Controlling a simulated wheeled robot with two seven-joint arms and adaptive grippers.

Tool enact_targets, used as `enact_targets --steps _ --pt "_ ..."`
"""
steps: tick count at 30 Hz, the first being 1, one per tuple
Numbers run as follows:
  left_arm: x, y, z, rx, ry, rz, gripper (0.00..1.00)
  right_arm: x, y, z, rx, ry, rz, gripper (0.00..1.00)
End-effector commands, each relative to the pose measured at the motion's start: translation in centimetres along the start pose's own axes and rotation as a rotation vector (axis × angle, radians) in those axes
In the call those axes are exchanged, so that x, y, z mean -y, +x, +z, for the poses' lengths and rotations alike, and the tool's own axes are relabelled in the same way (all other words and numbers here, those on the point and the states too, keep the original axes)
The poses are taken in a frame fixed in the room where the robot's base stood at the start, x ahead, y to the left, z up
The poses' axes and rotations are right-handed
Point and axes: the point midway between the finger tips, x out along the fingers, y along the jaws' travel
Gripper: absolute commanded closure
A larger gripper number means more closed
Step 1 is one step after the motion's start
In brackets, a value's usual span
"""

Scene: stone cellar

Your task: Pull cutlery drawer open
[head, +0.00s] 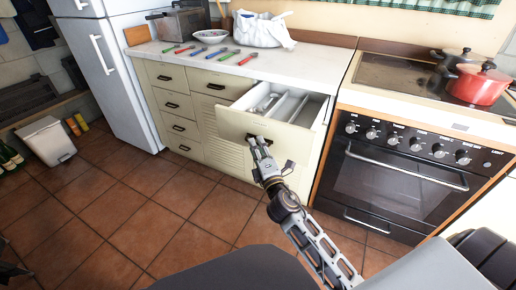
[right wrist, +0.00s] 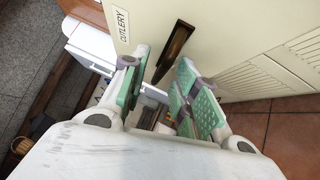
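The cutlery drawer (head: 262,122) is pulled out of the cream cabinet under the worktop, its inside showing light dividers and some cutlery. Its front, labelled CUTLERY, fills the top of the right wrist view (right wrist: 222,30). The dark handle (right wrist: 176,48) is on that front. My right gripper (head: 258,146) is at the drawer front by the handle. In the right wrist view its green-padded fingers (right wrist: 162,75) are apart, with the handle's lower end between or just beyond the tips; contact is not clear. My left gripper is not in view.
A stove (head: 405,185) with a red pot (head: 477,86) stands right of the drawer. More drawers (head: 180,125) and a fridge (head: 100,60) are at left. Coloured-handled utensils and a white bag (head: 262,28) lie on the worktop (head: 310,66). The tiled floor (head: 130,215) in front is clear.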

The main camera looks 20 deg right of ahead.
Motion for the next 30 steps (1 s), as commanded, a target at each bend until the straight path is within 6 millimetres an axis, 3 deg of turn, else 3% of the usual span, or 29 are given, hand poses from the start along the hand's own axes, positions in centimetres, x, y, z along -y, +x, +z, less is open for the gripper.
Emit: enact_targets --steps 11,30 --pt "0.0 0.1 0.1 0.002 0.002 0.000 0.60 0.0 -0.5 0.0 0.000 0.002 0.000 0.70" --pt "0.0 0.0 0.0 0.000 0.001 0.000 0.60 0.1 -4.9 0.0 0.001 0.001 -0.002 0.70"
